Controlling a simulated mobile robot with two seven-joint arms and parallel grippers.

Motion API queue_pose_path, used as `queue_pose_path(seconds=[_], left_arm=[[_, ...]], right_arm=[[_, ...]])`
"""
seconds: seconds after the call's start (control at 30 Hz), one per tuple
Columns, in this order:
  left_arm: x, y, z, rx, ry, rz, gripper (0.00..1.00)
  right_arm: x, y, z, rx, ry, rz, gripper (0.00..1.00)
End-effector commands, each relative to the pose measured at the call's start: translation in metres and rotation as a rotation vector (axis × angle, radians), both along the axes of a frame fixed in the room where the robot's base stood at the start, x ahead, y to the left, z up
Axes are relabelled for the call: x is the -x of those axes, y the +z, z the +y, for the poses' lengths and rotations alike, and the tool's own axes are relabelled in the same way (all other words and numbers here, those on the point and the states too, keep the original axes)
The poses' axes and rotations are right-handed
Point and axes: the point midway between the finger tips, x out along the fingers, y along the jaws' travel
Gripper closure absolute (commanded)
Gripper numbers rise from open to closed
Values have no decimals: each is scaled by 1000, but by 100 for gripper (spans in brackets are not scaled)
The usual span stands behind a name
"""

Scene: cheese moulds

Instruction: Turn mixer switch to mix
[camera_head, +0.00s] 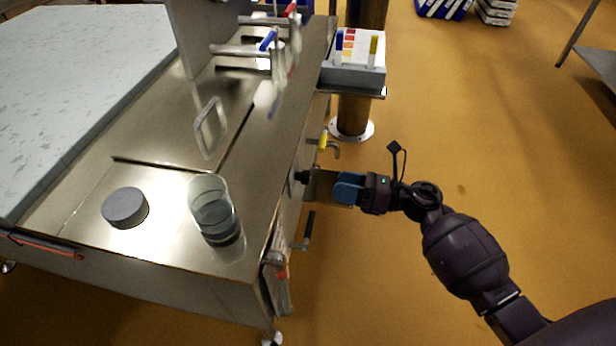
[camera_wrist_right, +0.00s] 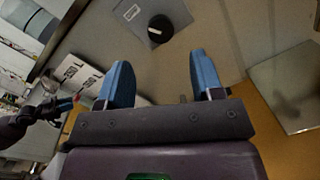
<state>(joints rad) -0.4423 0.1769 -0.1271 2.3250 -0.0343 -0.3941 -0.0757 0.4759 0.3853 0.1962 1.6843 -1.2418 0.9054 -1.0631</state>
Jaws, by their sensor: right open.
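The mixer switch is a round black knob with a pale pointer mark (camera_wrist_right: 160,28) on a grey plate (camera_wrist_right: 130,12), at the top of the right wrist view. In the head view the knob (camera_head: 302,177) sticks out from the side of the steel vat. My right gripper (camera_head: 338,189) is close to it on the right. In the right wrist view its two blue fingers (camera_wrist_right: 160,78) are apart with nothing between them. The knob lies beyond the fingertips, apart from them. My left gripper is not in the head view.
A clear beaker (camera_head: 214,212) and a grey disc (camera_head: 125,207) stand on the steel top. A yellow-handled valve (camera_head: 323,140) and a black-handled lever (camera_head: 309,226) stick out near the knob. A box with markers (camera_head: 354,72) sits behind.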

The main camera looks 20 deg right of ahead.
Motion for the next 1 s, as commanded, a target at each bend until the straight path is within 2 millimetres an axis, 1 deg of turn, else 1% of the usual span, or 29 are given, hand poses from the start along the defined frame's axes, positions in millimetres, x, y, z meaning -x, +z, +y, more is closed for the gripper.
queue_pose_path(seconds=[0.03,0.2,0.4,0.6,0.9,0.97,1.0], left_arm=[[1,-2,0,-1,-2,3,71],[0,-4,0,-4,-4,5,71],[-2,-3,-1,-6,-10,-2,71],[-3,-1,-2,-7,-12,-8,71],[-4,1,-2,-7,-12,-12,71],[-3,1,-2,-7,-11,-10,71],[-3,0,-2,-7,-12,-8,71]], right_arm=[[-6,-1,8,-2,0,0,40],[-25,-1,31,-4,0,2,40],[-41,-1,51,-3,0,3,40],[-48,-1,60,-1,-2,3,40],[-49,-1,61,-2,-1,3,40],[-49,-1,61,-2,-1,3,49],[-49,-1,61,-2,-1,3,55]])
